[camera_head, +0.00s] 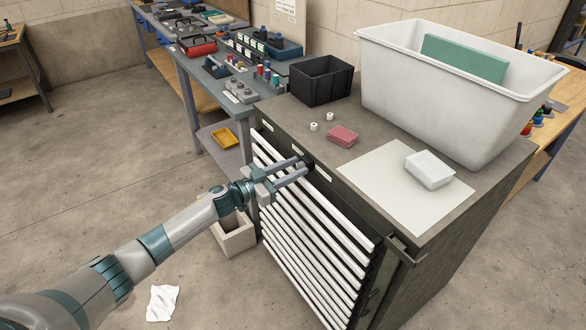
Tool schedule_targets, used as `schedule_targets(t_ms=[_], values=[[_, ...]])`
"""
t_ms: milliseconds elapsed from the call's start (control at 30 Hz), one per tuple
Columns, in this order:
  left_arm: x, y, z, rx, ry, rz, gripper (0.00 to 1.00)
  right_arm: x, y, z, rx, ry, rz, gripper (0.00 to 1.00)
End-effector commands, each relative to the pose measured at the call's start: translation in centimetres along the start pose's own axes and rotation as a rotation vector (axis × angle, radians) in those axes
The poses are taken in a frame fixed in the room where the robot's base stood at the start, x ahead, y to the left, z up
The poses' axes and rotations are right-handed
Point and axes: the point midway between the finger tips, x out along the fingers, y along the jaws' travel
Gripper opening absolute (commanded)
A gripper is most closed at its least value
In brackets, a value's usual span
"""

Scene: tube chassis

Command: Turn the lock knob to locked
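The dark tool cabinet (345,187) stands in the middle, with a stack of drawers with long white handles (300,228) on its front. A small dark lock knob (309,162) shows at the top of this front, between white label strips, partly hidden by my gripper. My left gripper (303,165) reaches in from the left, with its two fingers apart and their tips at the knob. I cannot tell whether the fingers touch it, nor which way the knob points. My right gripper is out of view.
On the cabinet top are a black bin (320,82), a large white tub (400,90), a pink block (342,136), a white box (430,168) on a pale sheet (385,190) and two small white pieces. A bench (205,82) adjoins behind. A bin (233,237) stands on the floor beside the drawers.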

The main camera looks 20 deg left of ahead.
Motion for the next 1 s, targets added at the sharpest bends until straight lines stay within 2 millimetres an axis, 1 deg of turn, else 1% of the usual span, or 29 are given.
schedule_targets(t_ms=[33,67,100,133,367,567,767,1000], values=[[0.0,0.0,0.0,0.0,0.0,0.0,0.19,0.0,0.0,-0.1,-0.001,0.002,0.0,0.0],[0.0,0.0,0.0,0.0,0.0,0.0,0.11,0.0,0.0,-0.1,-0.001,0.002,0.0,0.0],[0.0,0.0,0.0,0.0,0.0,0.0,0.02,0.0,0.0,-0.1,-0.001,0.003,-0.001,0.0],[0.0,0.0,0.0,0.0,0.0,0.0,0.0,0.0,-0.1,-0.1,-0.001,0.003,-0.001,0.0],[0.0,0.0,0.0,0.007,0.0,0.0,0.0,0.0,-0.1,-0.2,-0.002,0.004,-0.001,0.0],[-0.1,0.0,0.0,0.05,0.0,0.0,0.0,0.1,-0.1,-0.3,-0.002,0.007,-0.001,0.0],[-0.1,0.0,0.1,0.149,-0.001,-0.001,0.0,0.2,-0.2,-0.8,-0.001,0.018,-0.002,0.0],[-0.1,0.1,0.2,0.339,-0.001,0.0,0.0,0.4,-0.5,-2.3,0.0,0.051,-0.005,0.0]])
